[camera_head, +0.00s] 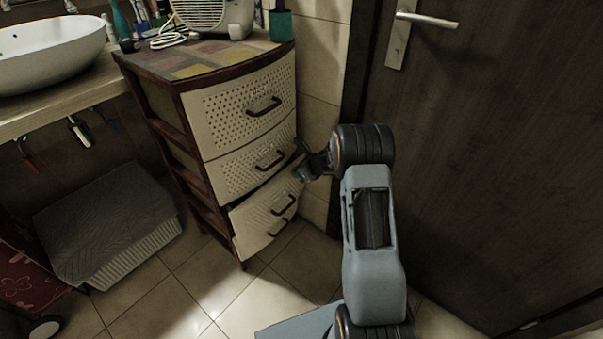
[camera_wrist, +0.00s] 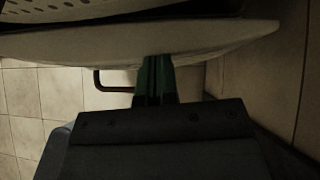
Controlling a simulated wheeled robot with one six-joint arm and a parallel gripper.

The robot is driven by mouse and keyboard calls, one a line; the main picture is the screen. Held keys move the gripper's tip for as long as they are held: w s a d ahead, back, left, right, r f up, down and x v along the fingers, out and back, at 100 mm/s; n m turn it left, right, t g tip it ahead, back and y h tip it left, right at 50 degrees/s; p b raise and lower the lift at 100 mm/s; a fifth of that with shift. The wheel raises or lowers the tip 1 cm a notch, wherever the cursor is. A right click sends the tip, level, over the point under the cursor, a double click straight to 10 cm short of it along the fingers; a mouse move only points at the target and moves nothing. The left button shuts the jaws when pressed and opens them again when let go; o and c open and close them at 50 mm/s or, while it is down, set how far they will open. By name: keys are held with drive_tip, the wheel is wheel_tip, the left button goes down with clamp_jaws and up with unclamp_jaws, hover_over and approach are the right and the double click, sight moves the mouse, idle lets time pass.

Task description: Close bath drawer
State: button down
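The bath drawer unit (camera_head: 158,95) is a dark-framed cabinet with cream perforated drawer fronts and dark handles. A lower drawer (camera_head: 250,214) stands partly out, its front ahead of the drawers above. My gripper (camera_head: 303,173) is by the upper right end of that drawer front. In the wrist view the drawer's pale front (camera_wrist: 215,43) crosses the top, with its dark handle (camera_wrist: 97,80) left of the fingers. The green fingers (camera_wrist: 157,78) are close together with nothing seen between them. Their tips meet the drawer front in the picture; I cannot tell whether they touch.
A brown door (camera_head: 490,130) with a metal handle stands close on the right. A white basin (camera_head: 50,52) on a counter is at left, with a grey-covered basket (camera_head: 105,225) below. Tiled floor (camera_head: 185,290) is clear in front of the cabinet.

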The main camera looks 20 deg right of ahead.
drive_tip(key=shift+w+a, duration=0.1)
drive_tip(key=shift+a, duration=0.15)
